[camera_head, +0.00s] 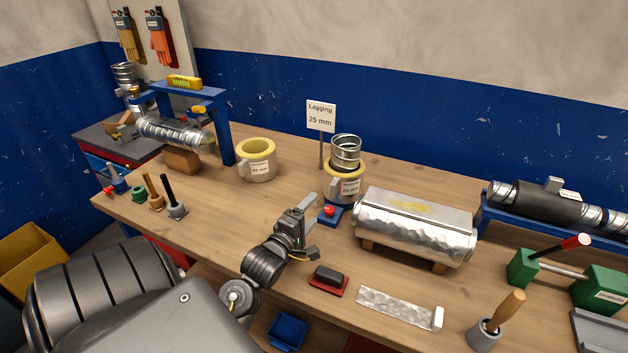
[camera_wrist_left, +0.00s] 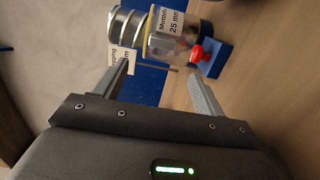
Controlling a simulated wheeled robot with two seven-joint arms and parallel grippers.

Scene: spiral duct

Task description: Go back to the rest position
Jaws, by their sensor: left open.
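My left gripper (camera_head: 312,226) is over the middle of the workbench, its two fingers apart with nothing between them. The ring also shows in the left wrist view (camera_wrist_left: 178,30). A blue block with a red button (camera_head: 329,212) is in front of the ring, apart from the gripper. My right gripper is in neither view.
A "Lagging 25 mm" sign (camera_head: 321,116) stands behind the ring. Another yellow-topped ring (camera_head: 257,162) is to its left. A silver-clad cylinder (camera_head: 415,225) lies to the right. A black-and-red pad (camera_head: 329,280) and a metal strip (camera_head: 398,306) lie near the front edge.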

